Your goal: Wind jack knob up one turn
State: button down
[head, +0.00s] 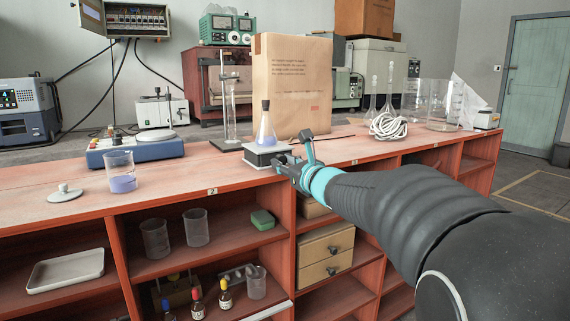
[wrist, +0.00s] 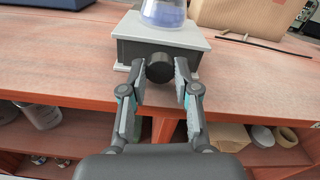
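The jack (head: 268,154) is a low grey box with a pale top plate, near the front edge of the bench top. It also shows in the wrist view (wrist: 128,52). Its round dark knob (wrist: 159,68) faces me in the wrist view; in the head view my gripper hides it. A conical flask (head: 266,128) with a dark stopper and bluish liquid stands on the plate. My gripper (head: 287,163) is at the jack's front. In the wrist view its two fingertips (wrist: 159,74) stand either side of the knob, open, with a narrow gap at the left; contact at the right is unclear.
A large paper bag (head: 292,85) stands behind the jack. A stand (head: 228,110) and a blue stirrer plate (head: 135,150) with a beaker (head: 121,172) are to the left. Coiled white tubing (head: 388,126) lies to the right. Shelves (head: 215,225) lie below the bench edge.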

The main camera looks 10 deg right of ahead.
jog(key=shift+f, duration=0.1)
jog(key=shift+m+b, duration=0.55)
jog(key=shift+m, duration=0.25)
jog(key=shift+m+b, duration=0.3)
jog(key=shift+m, duration=1.3)
jog(key=c, duration=0.8)
grip_release()
jog(key=shift+c, duration=0.2)
jog(key=v, duration=1.2)
